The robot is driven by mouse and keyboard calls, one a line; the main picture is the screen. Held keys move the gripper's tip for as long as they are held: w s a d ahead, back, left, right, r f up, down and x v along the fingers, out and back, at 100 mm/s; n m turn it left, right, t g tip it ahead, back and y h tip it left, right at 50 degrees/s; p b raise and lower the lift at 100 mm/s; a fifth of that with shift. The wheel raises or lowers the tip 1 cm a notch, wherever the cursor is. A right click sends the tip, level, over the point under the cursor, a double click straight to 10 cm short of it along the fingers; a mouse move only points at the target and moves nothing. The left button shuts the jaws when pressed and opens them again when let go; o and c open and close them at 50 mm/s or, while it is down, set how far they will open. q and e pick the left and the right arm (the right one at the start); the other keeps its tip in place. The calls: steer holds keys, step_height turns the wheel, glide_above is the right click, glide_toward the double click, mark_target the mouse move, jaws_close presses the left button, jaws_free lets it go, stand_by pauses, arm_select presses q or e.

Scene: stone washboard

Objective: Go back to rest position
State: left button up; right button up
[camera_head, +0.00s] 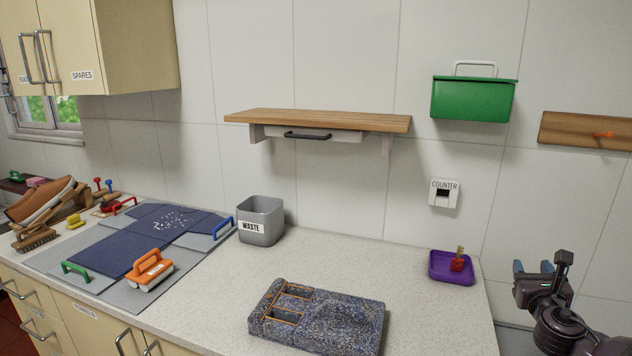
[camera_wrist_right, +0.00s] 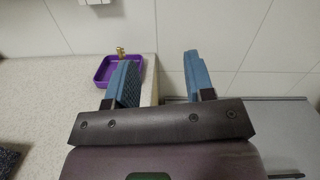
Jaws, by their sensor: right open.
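My right gripper (camera_head: 533,271) is at the right edge of the head view, beyond the counter's right end and to the right of the purple tray. In the right wrist view its two blue fingers (camera_wrist_right: 157,82) stand apart with nothing between them. My left gripper is not in view. The stone washboard (camera_head: 345,318) lies flat at the counter's front, speckled dark blue-grey, with two slots at its left side. A small corner of a dark speckled thing shows at the left edge of the right wrist view.
The purple tray (camera_head: 437,274) on the counter (camera_head: 380,262) holds a small red-and-gold item. It also shows in the wrist view (camera_wrist_right: 101,80). A grey WASTE bin (camera_head: 262,233) and an orange-handled tool (camera_head: 150,272) stand left. A wooden shelf (camera_head: 330,119) and green box (camera_head: 470,100) hang above.

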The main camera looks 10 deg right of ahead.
steer(key=s+a+f+m+g+y, duration=0.3)
steer(key=s+a+f+m+y, duration=0.1)
steer(key=s+f+m, duration=0.8)
steer(key=s+a+f+m+g+y, duration=0.4)
steer(key=s+f+m, duration=0.7)
steer(key=s, duration=0.2)
steer(key=a+f+m, duration=0.2)
steer(key=a+m, duration=0.2)
steer(key=a, duration=0.6)
steer(key=a+f+m+t, duration=0.1)
steer(key=a+m, duration=0.3)
steer(key=a, duration=0.6)
steer(key=shift+w+f+t, duration=0.25)
steer(key=shift+f+t, duration=0.05)
steer(key=shift+f, duration=0.5)
steer(key=shift+c, duration=0.6)
